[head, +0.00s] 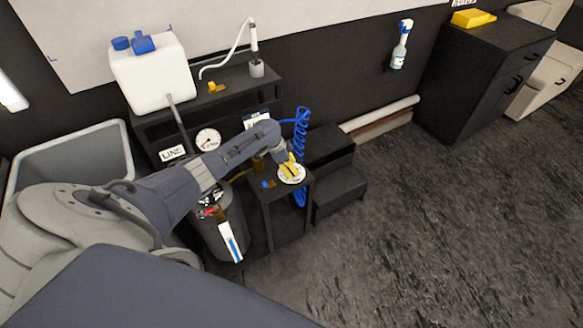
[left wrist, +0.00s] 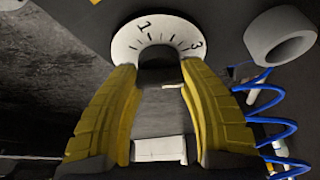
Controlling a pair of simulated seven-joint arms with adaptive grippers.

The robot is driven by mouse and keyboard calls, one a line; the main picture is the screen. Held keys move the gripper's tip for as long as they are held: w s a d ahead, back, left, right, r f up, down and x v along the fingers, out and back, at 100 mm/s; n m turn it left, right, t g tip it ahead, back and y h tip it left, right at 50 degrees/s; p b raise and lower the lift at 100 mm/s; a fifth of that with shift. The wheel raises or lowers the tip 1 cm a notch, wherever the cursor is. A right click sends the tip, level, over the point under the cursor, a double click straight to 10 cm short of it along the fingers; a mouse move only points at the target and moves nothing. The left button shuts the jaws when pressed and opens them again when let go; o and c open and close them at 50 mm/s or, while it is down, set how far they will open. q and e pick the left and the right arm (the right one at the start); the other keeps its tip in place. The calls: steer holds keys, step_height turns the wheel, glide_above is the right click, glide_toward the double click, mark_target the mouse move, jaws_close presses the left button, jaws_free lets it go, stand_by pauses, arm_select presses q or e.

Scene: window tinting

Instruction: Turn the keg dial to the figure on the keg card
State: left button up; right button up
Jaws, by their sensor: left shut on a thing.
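The dial (head: 293,176) is a white disc with dark marks on top of a small dark stand. In the left wrist view its white ring (left wrist: 126,45) shows a 1 at the upper left, a 3 at the right and tick marks between them. My left gripper (head: 288,164) reaches down over the dial. In the left wrist view its yellow fingers (left wrist: 160,72) are shut on the dark knob (left wrist: 160,55) in the middle of the ring. The pointer and the rest of the scale are hidden. The dark keg (head: 212,236) stands left of the dial, partly behind my arm.
A white card with a blue stripe (head: 231,243) shows at the keg, unreadable. A round gauge (head: 208,139) and a LINE sign (head: 172,154) are behind my arm. A blue coiled hose (head: 301,130) hangs beside the dial. Dark steps (head: 340,190) stand right; open floor lies beyond.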

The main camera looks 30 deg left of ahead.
arm_select(q)
steer(key=shift+w+d+r+n, duration=0.1)
steer(key=shift+d+n, duration=0.1)
steer(key=shift+n, duration=0.1)
steer(key=n+y, duration=0.1)
steer(key=n, duration=0.1)
steer(key=n+t, duration=0.1)
steer(key=n, duration=0.2)
steer(key=shift+w+d+r+n+y, duration=0.1)
steer(key=shift+n+y, duration=0.2)
steer(key=shift+y, duration=0.1)
steer(key=shift+n+t+y, duration=0.3)
steer(key=shift+n+y, duration=0.2)
steer(key=shift+n, duration=0.7)
steer(key=shift+w+r+n+y, duration=0.15)
steer(key=shift+n+y, duration=0.45)
steer(key=shift+n, duration=1)
steer(key=o, duration=1.3)
steer(key=shift+s+f, duration=0.2)
steer(key=shift+f, duration=0.05)
steer(key=shift+a, duration=0.2)
